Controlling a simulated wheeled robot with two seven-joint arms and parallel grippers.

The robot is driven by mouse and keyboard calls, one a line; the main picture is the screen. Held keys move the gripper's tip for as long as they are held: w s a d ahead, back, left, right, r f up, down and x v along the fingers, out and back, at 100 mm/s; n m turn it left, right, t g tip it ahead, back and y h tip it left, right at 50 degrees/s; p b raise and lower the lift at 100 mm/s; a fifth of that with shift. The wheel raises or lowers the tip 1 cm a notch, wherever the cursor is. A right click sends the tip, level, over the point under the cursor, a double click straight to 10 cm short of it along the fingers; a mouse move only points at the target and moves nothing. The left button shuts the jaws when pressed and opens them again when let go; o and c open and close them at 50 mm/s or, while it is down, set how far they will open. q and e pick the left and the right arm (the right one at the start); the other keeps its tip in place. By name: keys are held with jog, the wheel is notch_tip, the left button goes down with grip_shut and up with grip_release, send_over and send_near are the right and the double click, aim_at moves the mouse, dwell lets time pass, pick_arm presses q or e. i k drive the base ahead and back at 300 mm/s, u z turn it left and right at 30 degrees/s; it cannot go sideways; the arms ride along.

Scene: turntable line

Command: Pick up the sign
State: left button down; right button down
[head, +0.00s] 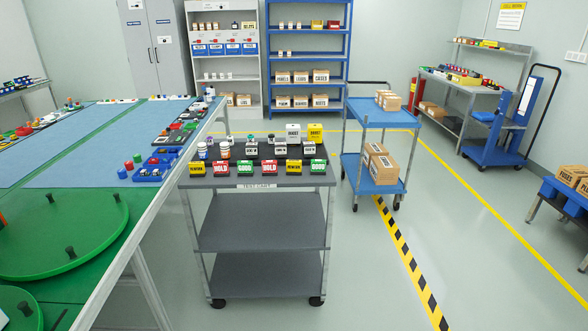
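Several small signs stand in a row along the front of the grey test cart's top (300,181). From left to right they are a yellow sign (196,169), a red HOLD sign (221,168), a green GOOD sign (245,168), a second red HOLD sign (269,167), a second yellow sign (294,167) and a second green GOOD sign (318,166). The yellow lettering is too small to read surely. A yellow-headed notice (511,16) hangs on the right wall. Neither of my grippers is in view.
Bottles (224,149) and small boxes stand behind the signs. A long table with blue mats (130,127) and a green turntable (60,235) is at the left. A blue cart (375,120) with cartons stands right of the test cart.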

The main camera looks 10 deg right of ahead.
aim_at(270, 168)
jog(key=u, duration=0.5)
jog(key=i, duration=2.2)
jog(key=z, duration=0.75)
